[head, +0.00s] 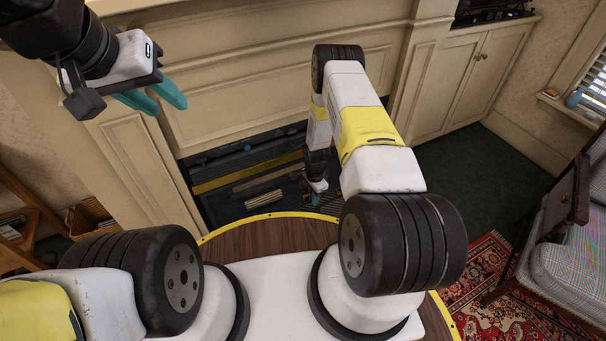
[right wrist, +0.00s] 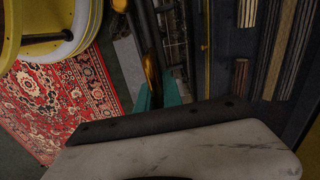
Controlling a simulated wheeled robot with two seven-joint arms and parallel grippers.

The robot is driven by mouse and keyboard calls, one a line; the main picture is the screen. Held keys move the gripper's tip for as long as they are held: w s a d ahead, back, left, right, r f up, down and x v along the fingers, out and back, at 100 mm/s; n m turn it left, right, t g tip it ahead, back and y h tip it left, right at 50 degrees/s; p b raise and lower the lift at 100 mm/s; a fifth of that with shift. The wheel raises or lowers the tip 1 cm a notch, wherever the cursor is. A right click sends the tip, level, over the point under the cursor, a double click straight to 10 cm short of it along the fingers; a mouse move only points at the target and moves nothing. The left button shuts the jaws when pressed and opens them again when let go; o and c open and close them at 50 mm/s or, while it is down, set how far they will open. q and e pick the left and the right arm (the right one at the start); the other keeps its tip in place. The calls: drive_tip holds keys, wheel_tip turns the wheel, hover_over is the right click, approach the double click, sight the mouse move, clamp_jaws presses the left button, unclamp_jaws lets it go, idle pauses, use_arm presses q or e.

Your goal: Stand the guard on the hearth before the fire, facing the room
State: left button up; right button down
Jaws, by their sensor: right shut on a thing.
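My right gripper (right wrist: 158,93) is shut on a dark bar with a brassy gleam (right wrist: 149,50), which looks like part of the guard. Most of the guard is hidden or too dark to make out. In the head view my right gripper (head: 316,193) is low in front of the fireplace, largely hidden by my own arm. The dark fire opening (head: 215,160) has a brass-coloured strip (head: 235,175) across it. I cannot tell whether the guard touches the hearth. My left gripper (head: 160,102) is open and empty, high before the cream mantel panelling.
Pale sticks or logs (head: 264,180) lie by the fire opening. A plaid armchair (head: 567,262) and red patterned rug (head: 490,285) are at right. A cream cabinet (head: 455,85) stands right of the fireplace, with bare green carpet (head: 480,175) before it. A wooden box (head: 90,216) is at left.

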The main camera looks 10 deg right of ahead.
drive_tip(key=shift+s+d+f, duration=0.1)
drive_tip(key=shift+s+f, duration=0.25)
drive_tip(key=c, duration=1.4)
unclamp_jaws()
drive_tip(key=shift+w+a, duration=0.15)
drive_tip(key=shift+a, duration=0.05)
